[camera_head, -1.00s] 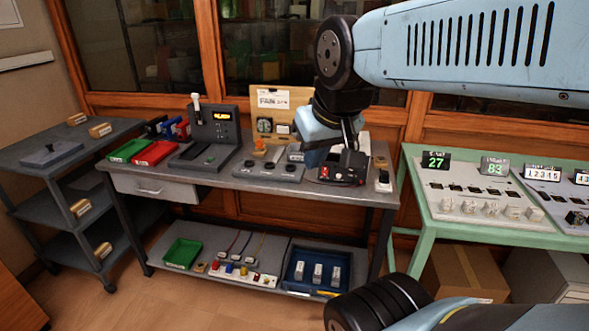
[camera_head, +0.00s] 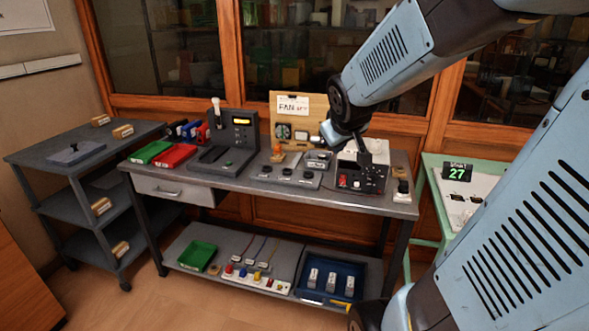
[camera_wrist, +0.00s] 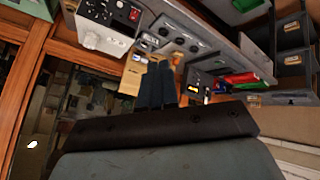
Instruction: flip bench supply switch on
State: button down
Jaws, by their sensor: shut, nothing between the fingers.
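The bench supply (camera_head: 361,177) is a white box with a dark front panel, near the right end of the grey bench. A red switch (camera_head: 343,181) sits at the left of its panel; its position is too small to tell. My gripper (camera_head: 366,160) is shut and empty, pointing down in front of the supply's upper part in the head view; I cannot tell whether it touches. In the wrist view the supply (camera_wrist: 98,31) appears inverted at upper left, with the red switch (camera_wrist: 134,14), apart from my closed fingers (camera_wrist: 158,85).
A cardboard FAN panel (camera_head: 297,115) is behind. A green table (camera_head: 433,185) is at right.

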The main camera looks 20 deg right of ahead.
aim_at(343, 180)
jog(key=w+d+f+n+t+y, duration=0.1)
jog(key=w+d+f+n+t, duration=0.15)
jog(key=w+d+f, duration=0.4)
jog(key=w+d+f+n+t+y, duration=0.1)
jog(key=w+d+f+n+y, duration=0.2)
jog(key=w+f, duration=0.6)
notch_tip(343, 180, down, 9)
jog(key=s+n+t+y, duration=0.2)
jog(key=shift+d+t, duration=0.35)
jog(key=shift+d, duration=0.1)
jog(key=shift+w+d+f, duration=0.5)
jog(key=shift+w+d, duration=0.25)
jog(key=shift+w, duration=0.35)
jog(key=shift+w+d+f, duration=0.5)
jog(key=shift+w+d, duration=0.3)
jog(key=shift+w, duration=0.35)
jog(key=shift+w+d+f, duration=0.5)
jog(key=shift+w+d, duration=0.25)
jog(key=shift+w, duration=0.35)
jog(key=shift+w, duration=0.1)
jog(key=shift+w+d+f, duration=0.1)
jog(key=shift+w+d, duration=0.1)
jog(key=shift+w, duration=0.1)
